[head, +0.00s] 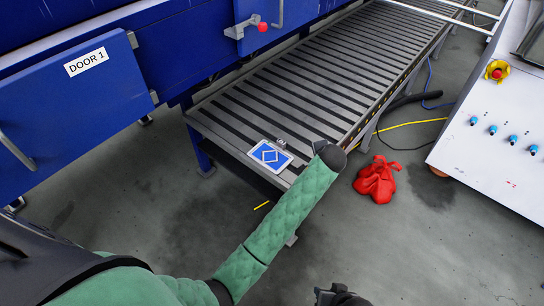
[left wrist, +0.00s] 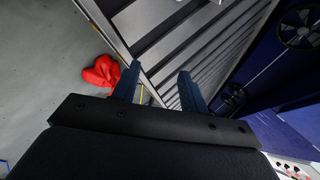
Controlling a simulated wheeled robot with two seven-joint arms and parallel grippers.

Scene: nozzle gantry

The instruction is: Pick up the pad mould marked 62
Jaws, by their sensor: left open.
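A flat pad mould (head: 270,155), blue and white with a diamond outline, lies on the near end of the slatted conveyor (head: 215,117). A small tag stands at its far edge; its number is too small to read surely. My left arm in its green sleeve reaches up just right of the mould. In the left wrist view my left gripper (left wrist: 158,88) is open, with nothing between its fingers and conveyor slats beyond. The mould is not seen in that view. A dark part, seemingly my right gripper (head: 338,296), shows at the bottom edge; its fingers are unclear.
A blue machine with a panel marked DOOR 1 (head: 88,62) stands left of the conveyor. A white control console (head: 500,130) stands at the right. Cables cross the floor.

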